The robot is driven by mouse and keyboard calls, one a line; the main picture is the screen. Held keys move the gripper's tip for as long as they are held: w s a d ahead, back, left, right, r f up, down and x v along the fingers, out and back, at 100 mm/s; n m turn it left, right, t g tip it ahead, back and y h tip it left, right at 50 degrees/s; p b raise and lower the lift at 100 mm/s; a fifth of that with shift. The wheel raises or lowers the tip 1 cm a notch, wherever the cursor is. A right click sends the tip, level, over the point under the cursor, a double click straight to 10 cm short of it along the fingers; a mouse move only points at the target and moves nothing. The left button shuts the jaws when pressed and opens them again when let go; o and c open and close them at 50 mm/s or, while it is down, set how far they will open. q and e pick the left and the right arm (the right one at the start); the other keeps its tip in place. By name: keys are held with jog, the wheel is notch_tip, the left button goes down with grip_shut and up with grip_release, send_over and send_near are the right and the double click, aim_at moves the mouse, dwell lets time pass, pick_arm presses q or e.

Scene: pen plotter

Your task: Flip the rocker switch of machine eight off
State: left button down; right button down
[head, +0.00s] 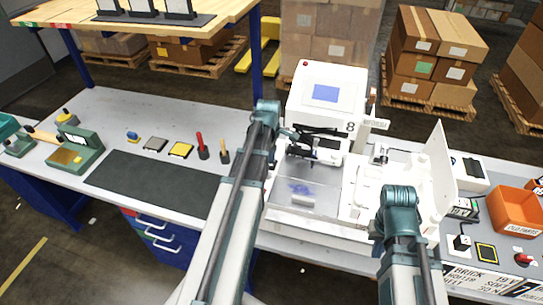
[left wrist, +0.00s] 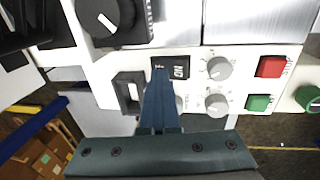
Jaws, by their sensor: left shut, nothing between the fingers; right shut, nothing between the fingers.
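Machine eight (head: 325,88) is a white plotter with a blue screen and an "8" on its front. The left wrist view shows its control panel close up, with the black rocker switch (left wrist: 181,67) bearing light marks. My left gripper (left wrist: 161,72) is shut and empty, with its fingertips at the left part of the rocker, partly covering it. I cannot tell whether they touch. In the head view my left gripper (head: 299,138) is small and dark in front of the machine, and the rocker cannot be made out. My right gripper does not show; only my right arm does.
Beside the rocker are two grey knobs (left wrist: 218,68), a red button (left wrist: 270,66), a green button (left wrist: 258,102) and a black frame (left wrist: 129,92). A large black knob (left wrist: 106,18) is close by. An open white cover (head: 438,165) stands right of the machine.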

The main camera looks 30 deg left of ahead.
pick_arm(q)
jog(key=shift+s, duration=0.15)
jog(key=shift+s+d, duration=0.2)
jog(key=shift+s, duration=0.5)
jog(key=shift+w+r+p, duration=0.1)
jog(key=shift+p, duration=0.2)
jog(key=shift+r+p, duration=0.75)
jog(key=shift+p, duration=0.05)
notch_tip(320, 180, up, 12)
jog(key=s+p, duration=0.2)
jog(key=p, duration=1)
jog(key=shift+d, duration=0.25)
